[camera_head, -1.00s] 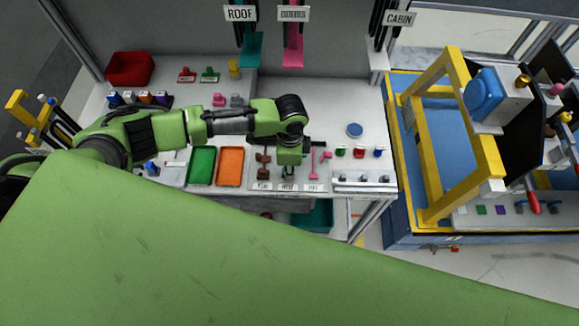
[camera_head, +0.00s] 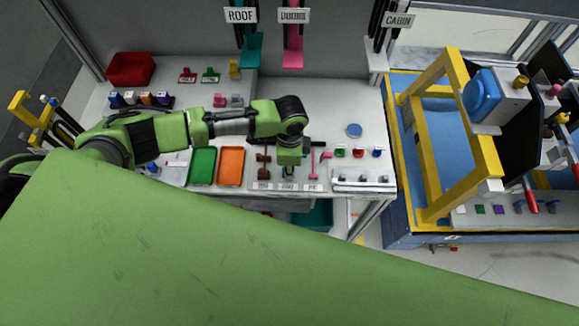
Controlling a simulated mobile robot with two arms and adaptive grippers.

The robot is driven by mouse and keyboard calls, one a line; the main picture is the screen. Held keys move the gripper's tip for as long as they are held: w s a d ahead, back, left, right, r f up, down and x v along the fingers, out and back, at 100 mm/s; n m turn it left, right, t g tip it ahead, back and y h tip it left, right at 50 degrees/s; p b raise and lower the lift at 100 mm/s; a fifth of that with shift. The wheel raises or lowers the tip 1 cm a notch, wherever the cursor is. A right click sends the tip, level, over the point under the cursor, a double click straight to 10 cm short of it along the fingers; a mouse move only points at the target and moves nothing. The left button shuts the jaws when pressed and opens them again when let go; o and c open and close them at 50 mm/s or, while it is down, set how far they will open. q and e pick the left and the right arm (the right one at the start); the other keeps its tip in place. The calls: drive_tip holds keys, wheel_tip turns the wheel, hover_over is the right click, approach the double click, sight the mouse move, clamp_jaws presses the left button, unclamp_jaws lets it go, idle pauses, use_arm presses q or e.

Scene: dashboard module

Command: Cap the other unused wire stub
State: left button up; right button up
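My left arm reaches in from the left over the workbench. Its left gripper (camera_head: 289,172) points down at the bench's front edge, just above the small labels. The gripper is small and dark here, so I cannot tell whether it is open or shut. Three small caps stand on the bench to its right: a green one (camera_head: 340,152), a red one (camera_head: 358,153) and a blue one (camera_head: 377,153). I cannot tell if these are wire caps. No wire stub can be made out. A large green link of my own body fills the lower part of the view. My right gripper is not visible.
A green tray (camera_head: 202,166) and an orange tray (camera_head: 230,167) lie left of the gripper. A red bin (camera_head: 130,69) stands at the back left. A yellow frame (camera_head: 449,80) on a blue cart stands at the right.

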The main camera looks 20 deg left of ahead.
use_arm(q)
drive_tip(key=shift+p, duration=0.35)
idle(0.4)
drive_tip(key=shift+f+b, duration=0.55)
drive_tip(key=shift+f, duration=0.35)
drive_tip(key=o, duration=0.8)
drive_tip(key=shift+r, duration=0.15)
wheel_tip(320, 180, up, 12)
drive_tip(key=shift+f, duration=0.1)
idle(0.4)
